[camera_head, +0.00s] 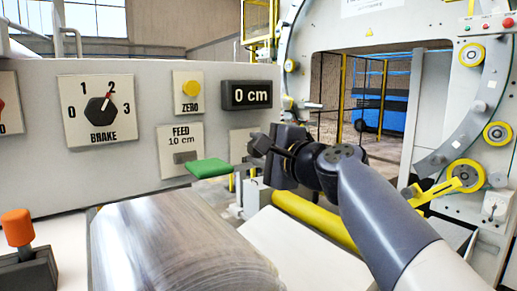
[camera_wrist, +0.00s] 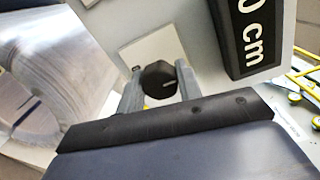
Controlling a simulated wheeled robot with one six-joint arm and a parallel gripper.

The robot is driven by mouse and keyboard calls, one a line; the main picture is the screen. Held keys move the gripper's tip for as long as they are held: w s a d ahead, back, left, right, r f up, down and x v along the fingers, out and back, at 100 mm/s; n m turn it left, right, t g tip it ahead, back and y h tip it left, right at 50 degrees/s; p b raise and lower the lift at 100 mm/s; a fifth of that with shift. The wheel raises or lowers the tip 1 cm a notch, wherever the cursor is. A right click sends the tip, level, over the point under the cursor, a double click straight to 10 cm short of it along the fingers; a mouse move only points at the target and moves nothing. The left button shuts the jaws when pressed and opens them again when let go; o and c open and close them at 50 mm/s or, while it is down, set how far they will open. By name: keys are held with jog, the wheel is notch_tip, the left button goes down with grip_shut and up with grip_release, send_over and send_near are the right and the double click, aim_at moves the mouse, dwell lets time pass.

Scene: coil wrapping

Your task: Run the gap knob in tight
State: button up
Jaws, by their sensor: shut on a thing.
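The gap knob (camera_wrist: 158,74) is a dark, many-sided knob with a pale pointer mark, on a white plate (camera_wrist: 140,50) in the wrist view. The fingers of my gripper (camera_wrist: 159,86) stand on either side of it and are shut on it. In the head view my gripper (camera_head: 262,152) reaches the panel below the 0 cm display (camera_head: 247,95). There the knob is hidden behind the gripper, and only part of its plate (camera_head: 236,147) shows. The plate's lettering cannot be read.
Left of my gripper are the green feed lever (camera_head: 209,168), the yellow zero button (camera_head: 191,88) and the brake knob (camera_head: 99,108), pointing near 2. A metal coil (camera_head: 180,240) lies below. A yellow roller (camera_head: 315,218) and the ring machine (camera_head: 440,165) are at right.

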jog(key=shift+f, duration=0.15)
jog(key=o, duration=1)
jog(key=shift+c, duration=0.2)
jog(key=b+v, duration=0.2)
jog(key=v, duration=0.9)
jog(key=shift+w+a, duration=0.1)
jog(key=p+x, duration=0.2)
jog(key=x, duration=0.8)
jog(key=shift+w+a, duration=0.2)
jog(key=shift+w, duration=0.1)
